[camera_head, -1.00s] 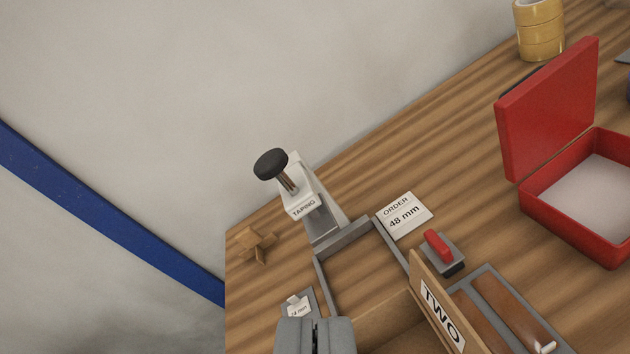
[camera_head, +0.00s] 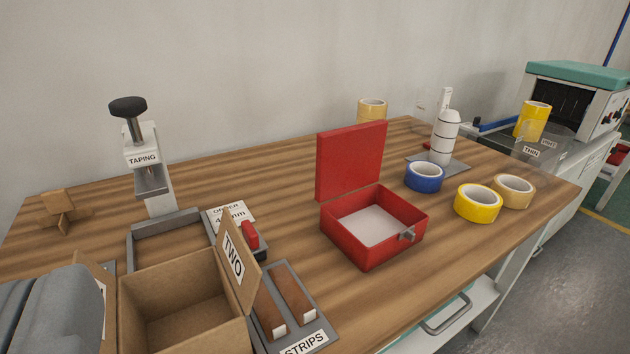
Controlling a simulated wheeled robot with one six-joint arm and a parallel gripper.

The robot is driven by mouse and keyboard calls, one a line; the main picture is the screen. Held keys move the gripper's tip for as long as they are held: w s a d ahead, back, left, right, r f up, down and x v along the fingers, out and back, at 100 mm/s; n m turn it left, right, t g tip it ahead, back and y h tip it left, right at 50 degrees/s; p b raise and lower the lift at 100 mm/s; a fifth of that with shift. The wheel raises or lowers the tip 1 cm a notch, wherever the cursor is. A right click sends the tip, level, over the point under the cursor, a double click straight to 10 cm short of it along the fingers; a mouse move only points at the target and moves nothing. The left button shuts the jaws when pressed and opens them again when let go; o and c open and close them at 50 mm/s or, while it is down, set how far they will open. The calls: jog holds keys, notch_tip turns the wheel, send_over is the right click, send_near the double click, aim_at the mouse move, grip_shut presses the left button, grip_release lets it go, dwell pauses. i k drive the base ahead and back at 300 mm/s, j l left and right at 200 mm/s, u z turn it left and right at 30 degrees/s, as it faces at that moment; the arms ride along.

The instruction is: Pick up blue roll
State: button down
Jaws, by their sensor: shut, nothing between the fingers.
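The blue roll (camera_head: 424,177) lies flat on the wooden table, right of the open red box and left of the yellow roll. My gripper (camera_head: 78,310) shows as a grey shape at the lower left, far from the blue roll. It is shut and empty. Its fingertips are hard to make out, partly cut off by the picture's edge.
An open red box (camera_head: 375,258) stands between my gripper and the blue roll. A yellow roll (camera_head: 478,204), a tan roll (camera_head: 513,191) and a white stacked column (camera_head: 444,140) surround the roll. A cardboard box (camera_head: 180,305) and taping stand (camera_head: 146,178) are at left.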

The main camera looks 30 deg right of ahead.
aim_at(423, 176)
jog(key=z, duration=1.55)
